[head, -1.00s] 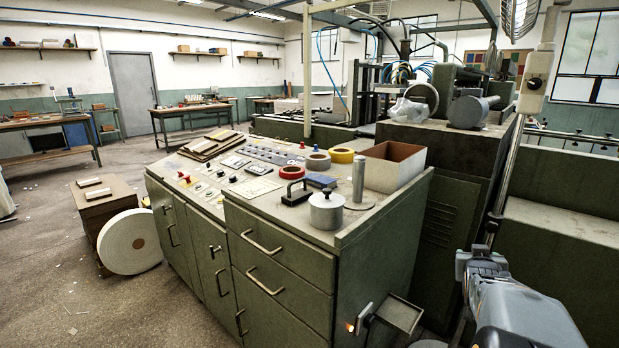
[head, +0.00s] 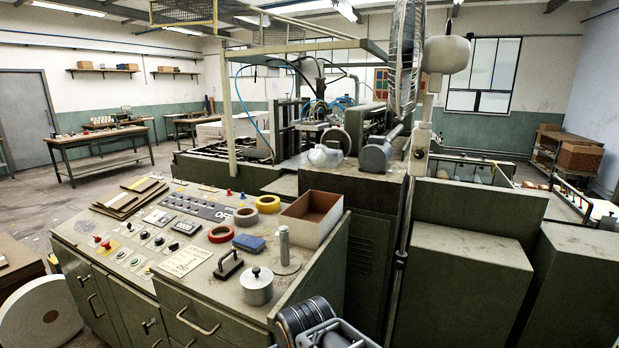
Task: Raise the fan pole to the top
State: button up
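The fan pole (head: 395,290) stands upright, slightly tilted in the picture, right of centre in the head view. Its thin lower tube carries a small dark collar (head: 401,255). A pale switch box (head: 420,143) sits on the thicker upper tube. The fan's wire cage (head: 404,62) shows edge-on at the top, with the pale rounded motor housing (head: 447,54) beside it. The cage's top is cut off by the frame, and the pole's foot is out of view. Part of my arm shows at the bottom edge, left of the pole and apart from it. My gripper's fingers cannot be made out.
A green control cabinet (head: 225,313) with a pot (head: 257,288), tape rolls and an open box (head: 310,217) on top stands at left. The large green machine is behind the pole. Green blocks (head: 455,285) stand close at right.

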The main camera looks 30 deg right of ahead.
aim_at(420, 137)
jog(key=z, duration=1.6)
jog(key=k, duration=0.4)
jog(key=u, duration=0.7)
jog(key=i, duration=1)
jog(key=u, duration=0.4)
